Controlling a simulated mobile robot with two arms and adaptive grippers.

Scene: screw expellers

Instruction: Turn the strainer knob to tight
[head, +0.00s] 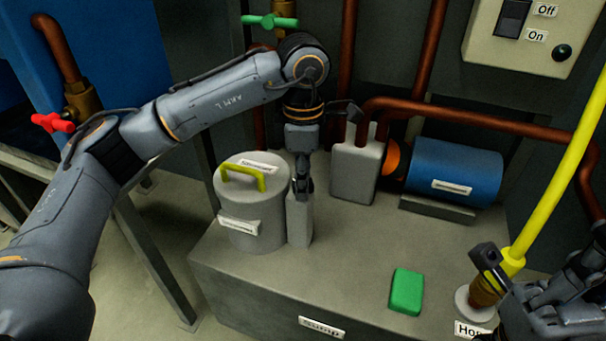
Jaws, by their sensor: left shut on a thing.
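The strainer (252,212) looks to be the grey cylinder with a yellow handle (243,174) on its lid; its small labels are hard to read. A narrow grey block (300,222) stands against its right side. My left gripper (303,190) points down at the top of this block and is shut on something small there. The fingers hide the held thing, so I cannot see the knob's shape or its turn. My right gripper (488,268) is at the lower right by the brass end of the yellow hose; I cannot tell its jaw state.
A green block (406,291) lies on the grey bench (350,265). A blue motor (455,172) and a grey pump box (357,165) with copper pipes stand behind. The yellow hose (555,170) rises at right. A green valve handle (270,21) and switch box (520,35) are above.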

